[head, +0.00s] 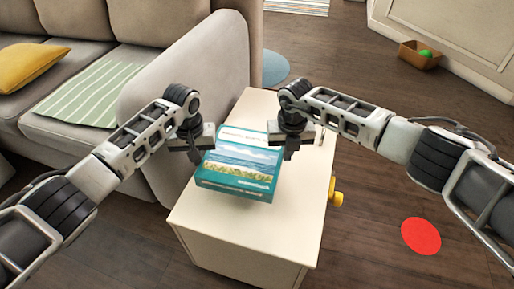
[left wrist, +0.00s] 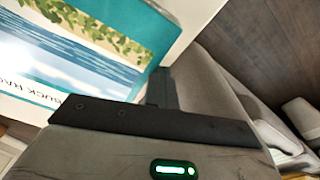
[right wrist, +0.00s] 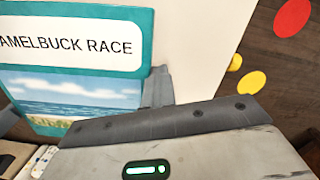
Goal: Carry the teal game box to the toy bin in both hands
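The teal game box (head: 238,172) lies flat on a cream cabinet top (head: 235,238). Its printed lid shows in the left wrist view (left wrist: 75,50) and right wrist view (right wrist: 75,60). My left gripper (head: 195,154) is at the box's left edge and my right gripper (head: 287,152) is at its right edge. Both appear shut, with their fingers together and nothing between them. I cannot tell whether either touches the box. A brown open bin (head: 417,60) with a green ball (head: 425,54) inside stands on the floor at upper right; it looks like the toy bin.
A grey sofa (head: 100,50) with a yellow cushion (head: 28,66) borders the cabinet on the left. A flat red disc (head: 421,236) lies on the floor. Wooden floor is open towards the bin.

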